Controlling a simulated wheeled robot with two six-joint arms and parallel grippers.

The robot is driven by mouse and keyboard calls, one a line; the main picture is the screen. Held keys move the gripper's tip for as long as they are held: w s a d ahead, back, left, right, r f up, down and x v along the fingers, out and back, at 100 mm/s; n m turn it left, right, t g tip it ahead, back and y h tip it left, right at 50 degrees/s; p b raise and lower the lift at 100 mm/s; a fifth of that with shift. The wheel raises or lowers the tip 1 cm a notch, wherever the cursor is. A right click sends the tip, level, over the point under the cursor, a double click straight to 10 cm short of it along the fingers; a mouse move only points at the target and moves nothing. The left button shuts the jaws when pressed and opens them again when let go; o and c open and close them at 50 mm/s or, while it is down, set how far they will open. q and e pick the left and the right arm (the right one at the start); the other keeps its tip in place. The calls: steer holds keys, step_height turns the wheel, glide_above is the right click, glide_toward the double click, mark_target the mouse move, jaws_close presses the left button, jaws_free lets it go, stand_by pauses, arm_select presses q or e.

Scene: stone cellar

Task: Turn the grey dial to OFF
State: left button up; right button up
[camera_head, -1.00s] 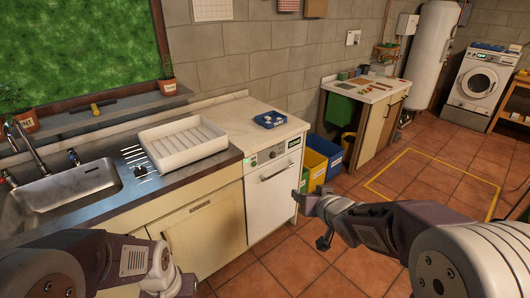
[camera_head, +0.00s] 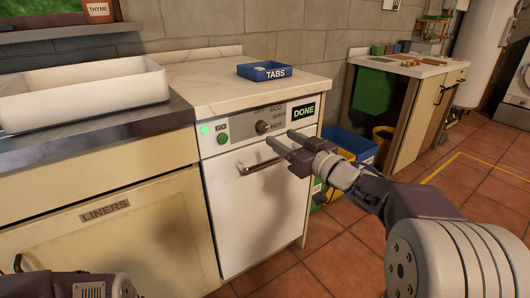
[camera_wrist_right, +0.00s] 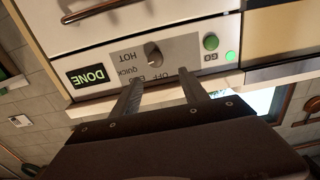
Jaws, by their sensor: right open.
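The grey dial (camera_head: 262,127) is a small round knob on the control panel (camera_head: 243,132) of a white dishwasher-like machine. Labels OFF, ECO, QUICK and HOT surround it; its exact setting is too small to read. The dial also shows in the right wrist view (camera_wrist_right: 153,52), with the labels upside down. My right gripper (camera_head: 280,138) is open and empty, just in front of the panel. In the right wrist view its two fingers (camera_wrist_right: 160,77) point towards the panel, apart from the dial. Part of my left arm shows at the lower left; its jaws cannot be made out.
A green GO button (camera_head: 222,139) and lit green lamp (camera_head: 205,129) are left of the dial; a DONE display (camera_head: 304,110) is right. The door handle (camera_head: 262,167) lies below. Bins stand right of the machine.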

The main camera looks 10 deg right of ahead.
mark_target(264, 129)
steer(key=b+x, duration=0.1)
steer(key=x, duration=0.2)
steer(key=f+b+x, duration=0.1)
steer(key=x, duration=0.1)
steer(key=b+x, duration=0.2)
steer(key=x, duration=0.1)
steer(key=shift+w+d+f, duration=0.15)
steer(key=shift+w+d, duration=0.05)
steer(key=shift+w, duration=0.4)
arm_select(q)
step_height(264, 129, down, 5)
arm_select(e)
jaws_close()
